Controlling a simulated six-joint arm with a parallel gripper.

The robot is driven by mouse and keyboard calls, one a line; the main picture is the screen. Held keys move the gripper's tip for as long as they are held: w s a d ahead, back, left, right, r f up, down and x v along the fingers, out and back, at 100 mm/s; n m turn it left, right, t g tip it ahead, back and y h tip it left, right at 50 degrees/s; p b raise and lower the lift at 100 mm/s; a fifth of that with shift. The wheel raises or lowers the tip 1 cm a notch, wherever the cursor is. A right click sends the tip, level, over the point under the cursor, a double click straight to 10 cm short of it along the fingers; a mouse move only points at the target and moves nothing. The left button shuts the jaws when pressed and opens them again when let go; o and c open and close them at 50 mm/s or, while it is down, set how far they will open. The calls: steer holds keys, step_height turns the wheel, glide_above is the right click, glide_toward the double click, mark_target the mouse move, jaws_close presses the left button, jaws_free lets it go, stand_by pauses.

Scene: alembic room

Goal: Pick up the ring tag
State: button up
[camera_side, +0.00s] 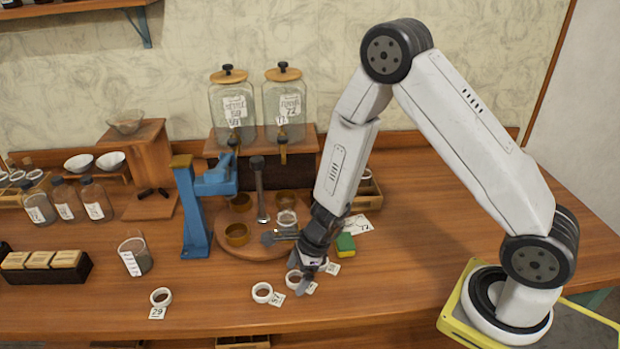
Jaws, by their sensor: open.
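Several white rings with paper tags lie near the front of the wooden table. One ring tag (160,297) marked 29 lies alone at the left. Another ring tag (262,292) lies just left of my gripper. A third ring tag (292,280) is right at my gripper's fingers and partly hidden by them. My gripper (304,286) is open and points down, low over the table. I cannot tell whether its fingers touch this ring. Another paper label shows just right of the fingers.
A round wooden tray (225,248) with brown cups stands behind my gripper, beside a blue stand (195,215). A green and yellow sponge (345,243) lies behind and to the right. A beaker (134,255) stands left. The table's right side is clear.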

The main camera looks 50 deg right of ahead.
stand_by(0.4)
steer(key=c, duration=1.3)
steer(key=shift+o, duration=0.2)
steer(key=shift+r, duration=0.15)
step_height(320, 180, up, 10)
stand_by(0.6)
steer(key=w+d+r+m, duration=0.2)
steer(key=w+d+r, duration=0.6)
steer(key=w+r, duration=0.1)
steer(key=shift+w+d+r+t+h, duration=0.2)
steer(key=shift+w+d+t+h, duration=0.1)
steer(key=shift+w+h, duration=0.15)
